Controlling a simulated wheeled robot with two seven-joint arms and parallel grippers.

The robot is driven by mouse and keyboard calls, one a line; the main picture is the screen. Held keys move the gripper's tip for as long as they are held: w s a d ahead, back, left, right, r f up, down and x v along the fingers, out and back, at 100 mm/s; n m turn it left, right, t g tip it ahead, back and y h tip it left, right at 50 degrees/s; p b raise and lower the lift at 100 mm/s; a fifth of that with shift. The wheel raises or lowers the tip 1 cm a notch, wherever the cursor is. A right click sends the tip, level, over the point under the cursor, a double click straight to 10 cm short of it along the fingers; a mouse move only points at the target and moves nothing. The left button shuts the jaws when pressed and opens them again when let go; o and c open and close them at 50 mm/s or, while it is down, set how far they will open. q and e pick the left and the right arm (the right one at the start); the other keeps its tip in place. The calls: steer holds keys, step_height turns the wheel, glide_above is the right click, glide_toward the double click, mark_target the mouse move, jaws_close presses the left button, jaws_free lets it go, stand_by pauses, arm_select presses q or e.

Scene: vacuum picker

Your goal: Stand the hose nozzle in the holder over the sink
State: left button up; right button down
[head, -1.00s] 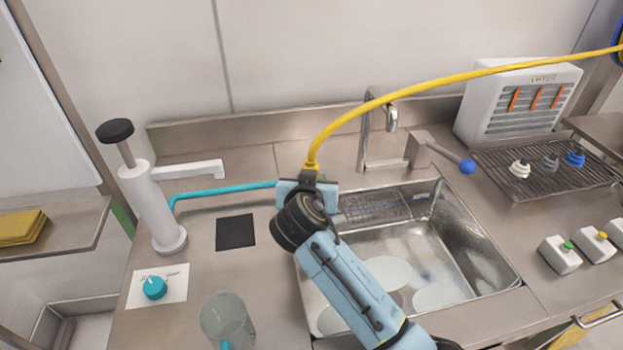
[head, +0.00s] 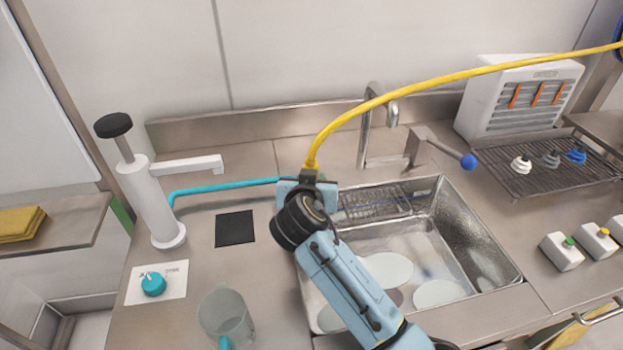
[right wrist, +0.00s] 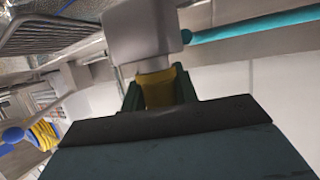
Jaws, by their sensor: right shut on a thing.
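My right gripper (head: 308,189) is over the back left corner of the sink (head: 460,240), shut on the hose nozzle. The nozzle's yellow collar (right wrist: 157,88) shows between the dark green fingers in the right wrist view. A grey block (right wrist: 143,32) stands directly beyond it there; I cannot tell whether it is part of the nozzle or the holder. The yellow hose (head: 400,92) arches up from the gripper to the upper right. The nozzle's lower end is hidden by my gripper and wrist in the head view. I cannot make out the holder. My left gripper is not in view.
A white pump (head: 152,205) and a clear jug (head: 226,318) stand left of the sink. A teal pipe (head: 225,188) runs from the pump towards my gripper. The tap (head: 365,140) and blue-ball lever (head: 468,161) are behind the sink. Plates (head: 440,293) lie in the basin.

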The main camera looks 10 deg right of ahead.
steer(key=c, duration=1)
jaws_free()
